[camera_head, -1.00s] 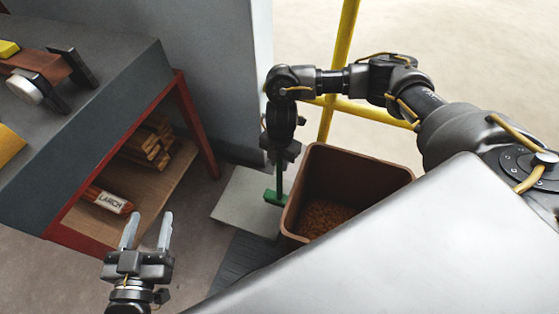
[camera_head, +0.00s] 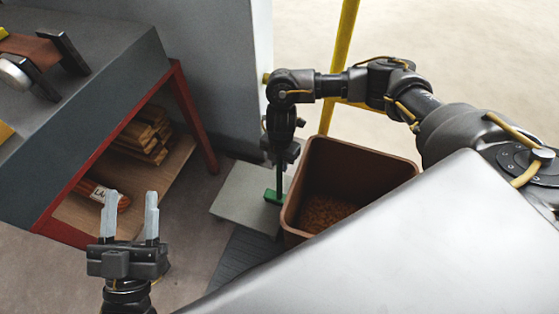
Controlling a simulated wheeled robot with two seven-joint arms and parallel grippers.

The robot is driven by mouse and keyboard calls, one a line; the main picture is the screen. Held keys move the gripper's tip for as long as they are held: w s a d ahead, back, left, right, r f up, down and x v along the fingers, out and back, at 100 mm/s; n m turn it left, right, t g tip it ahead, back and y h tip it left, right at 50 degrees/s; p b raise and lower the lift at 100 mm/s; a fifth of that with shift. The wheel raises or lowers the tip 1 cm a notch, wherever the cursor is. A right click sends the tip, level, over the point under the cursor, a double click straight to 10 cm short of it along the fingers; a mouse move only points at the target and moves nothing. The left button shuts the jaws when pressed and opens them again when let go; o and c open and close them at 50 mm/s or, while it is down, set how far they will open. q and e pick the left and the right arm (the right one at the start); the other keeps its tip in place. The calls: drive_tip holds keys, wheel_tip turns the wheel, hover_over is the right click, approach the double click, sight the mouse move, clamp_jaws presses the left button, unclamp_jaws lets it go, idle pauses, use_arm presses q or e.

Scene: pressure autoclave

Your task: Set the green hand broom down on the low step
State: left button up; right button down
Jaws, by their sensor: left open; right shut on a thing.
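The green hand broom (camera_head: 273,196) hangs below my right gripper (camera_head: 280,163), which is shut on its upright handle. The broom's head is over the pale low step (camera_head: 238,203), near its right side. I cannot tell whether the head touches the step. The bristles are not clearly visible, and the fingers are partly hidden under the wrist. My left gripper (camera_head: 131,215) is open and empty at the lower left, in front of the workbench's lower shelf.
A brown bin (camera_head: 362,157) with reddish-brown granules stands right beside the broom and step. A grey workbench (camera_head: 120,85) with a red frame and stacked wood is on the left. A yellow rail (camera_head: 341,50) rises behind the bin. A dark ribbed mat (camera_head: 243,262) lies in front.

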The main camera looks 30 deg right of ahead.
use_arm(q)
drive_tip(key=shift+f+b, duration=0.35)
use_arm(e)
drive_tip(key=shift+f, duration=0.55)
drive_tip(key=c, duration=1.1)
unclamp_jaws()
drive_tip(key=shift+o, duration=0.2)
wheel_tip(320, 180, up, 3)
drive_tip(key=shift+w+d+f+p, duration=0.1)
drive_tip(key=shift+w+p, duration=0.05)
drive_tip(key=shift+p, duration=0.6)
wheel_tip(320, 180, up, 3)
drive_tip(key=shift+f+p, duration=0.1)
drive_tip(key=shift+p, duration=0.5)
wheel_tip(320, 180, up, 5)
drive_tip(key=shift+d+f+p, duration=0.1)
drive_tip(key=shift+d+p, duration=0.05)
drive_tip(key=shift+p, duration=0.9)
drive_tip(key=shift+r, duration=0.2)
use_arm(q)
drive_tip(key=a+f+n+g+y, duration=0.1)
drive_tip(key=a+f+g+y, duration=0.3)
drive_tip(key=f, duration=0.7)
drive_tip(key=w+g+y, duration=0.1)
drive_tip(key=g+y, duration=0.1)
drive_tip(key=g, duration=0.1)
drive_tip(key=shift+a+f+n+g+y, duration=0.15)
drive_tip(key=shift+n+g+y, duration=0.15)
drive_tip(key=shift+n+g, duration=0.1)
